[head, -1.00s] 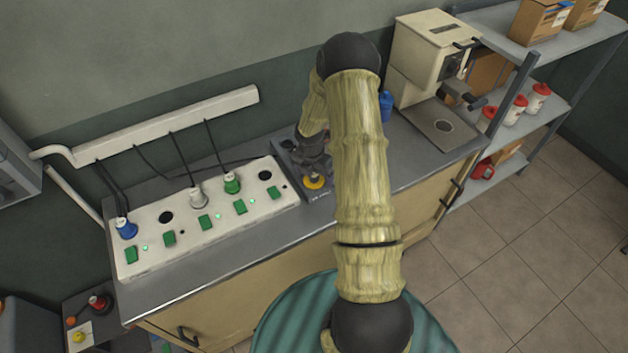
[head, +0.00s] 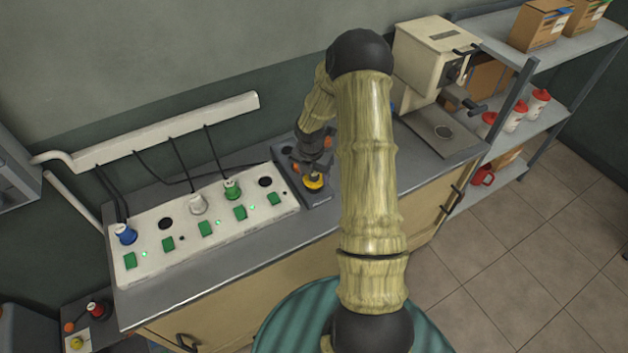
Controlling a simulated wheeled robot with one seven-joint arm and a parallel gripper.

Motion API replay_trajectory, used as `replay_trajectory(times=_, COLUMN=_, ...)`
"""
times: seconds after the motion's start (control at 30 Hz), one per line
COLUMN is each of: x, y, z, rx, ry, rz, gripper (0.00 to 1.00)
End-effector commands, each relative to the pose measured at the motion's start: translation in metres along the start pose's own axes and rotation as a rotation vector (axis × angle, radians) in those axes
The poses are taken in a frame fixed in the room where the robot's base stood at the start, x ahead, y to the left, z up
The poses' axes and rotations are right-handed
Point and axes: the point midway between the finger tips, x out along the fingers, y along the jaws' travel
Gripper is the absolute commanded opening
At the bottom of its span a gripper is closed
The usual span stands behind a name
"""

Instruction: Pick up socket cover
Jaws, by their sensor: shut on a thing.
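My gripper (head: 311,168) is over a dark grey tray or panel (head: 318,200) on the counter, just right of the socket panel. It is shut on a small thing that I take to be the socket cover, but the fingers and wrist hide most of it. A yellow-orange round piece (head: 314,181) shows right below the fingers. I cannot tell whether it is held or rests on the tray. Small orange spots show beside the gripper.
A white socket panel (head: 190,240) with green switches has blue (head: 125,233), white (head: 197,204) and green (head: 232,189) plugs with black cables, and open round sockets. A cream machine (head: 428,65) stands right on the counter. Shelves (head: 545,95) are beyond it.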

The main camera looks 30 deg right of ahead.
Motion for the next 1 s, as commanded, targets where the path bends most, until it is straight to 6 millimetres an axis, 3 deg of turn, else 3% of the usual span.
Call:
replay_trajectory(times=0.2, x=-0.044, y=0.000, z=0.006, rx=0.001, ry=-0.003, rz=0.002, gripper=0.38)
replay_trajectory(times=0.33, x=-0.060, y=-0.001, z=0.008, rx=0.001, ry=-0.002, rz=0.000, gripper=0.38)
replay_trajectory(times=1.0, x=-0.065, y=0.000, z=0.007, rx=0.002, ry=0.000, rz=-0.001, gripper=0.38)
